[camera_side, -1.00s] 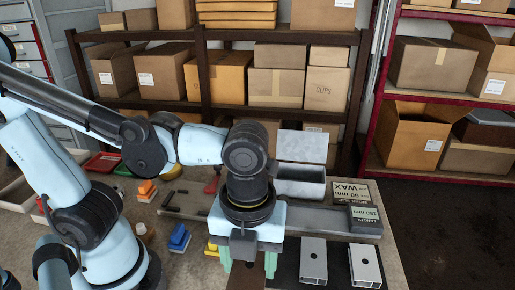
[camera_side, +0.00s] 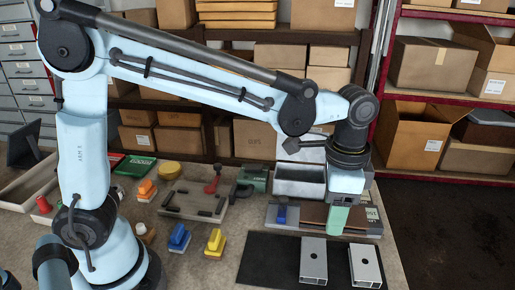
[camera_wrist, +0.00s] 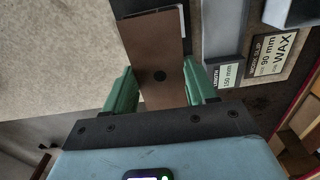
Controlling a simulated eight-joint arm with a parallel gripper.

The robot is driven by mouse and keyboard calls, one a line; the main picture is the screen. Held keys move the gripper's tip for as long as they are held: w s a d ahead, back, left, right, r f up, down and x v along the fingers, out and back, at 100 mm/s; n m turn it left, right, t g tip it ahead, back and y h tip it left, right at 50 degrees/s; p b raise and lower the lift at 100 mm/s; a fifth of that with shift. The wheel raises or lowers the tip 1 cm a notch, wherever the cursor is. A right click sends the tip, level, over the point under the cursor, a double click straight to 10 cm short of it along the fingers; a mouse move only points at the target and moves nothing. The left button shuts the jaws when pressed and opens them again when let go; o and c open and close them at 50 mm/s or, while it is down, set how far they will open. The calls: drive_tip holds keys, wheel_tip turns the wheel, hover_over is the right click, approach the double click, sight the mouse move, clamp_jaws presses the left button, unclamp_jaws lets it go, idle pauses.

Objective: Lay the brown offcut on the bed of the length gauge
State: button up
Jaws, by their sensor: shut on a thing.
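The brown offcut (camera_wrist: 150,62) is a flat strip with a dark round spot, held between the green fingers of my gripper (camera_wrist: 163,90) in the wrist view. In the side view my gripper (camera_side: 338,219) points down at the right part of the length gauge (camera_side: 352,232), a long grey piece. The offcut (camera_side: 314,213) shows there as a brown strip left of the fingers, over the gauge. Whether it touches the bed is unclear. The fingers hide part of the gauge. A 150 mm label (camera_wrist: 227,75) shows right of the offcut in the wrist view.
A grey open box (camera_side: 298,181) stands behind the gauge. A black mat (camera_side: 268,262) with two metal profiles (camera_side: 313,260) lies in front. Blue and yellow blocks stand farther left.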

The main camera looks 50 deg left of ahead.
drive_tip(key=w+a+f, duration=0.2)
drive_tip(key=a, duration=0.1)
drive_tip(key=w+a+f, duration=0.2)
drive_tip(key=w, duration=0.1)
drive_tip(key=w+a+f, duration=0.2)
drive_tip(key=a+f, duration=0.1)
drive_tip(key=shift+w+a, duration=0.35)
drive_tip(key=shift+w, duration=0.05)
drive_tip(key=shift+f, duration=2)
drive_tip(key=shift+f, duration=0.15)
drive_tip(key=o, duration=1.1)
drive_tip(key=shift+c, duration=0.2)
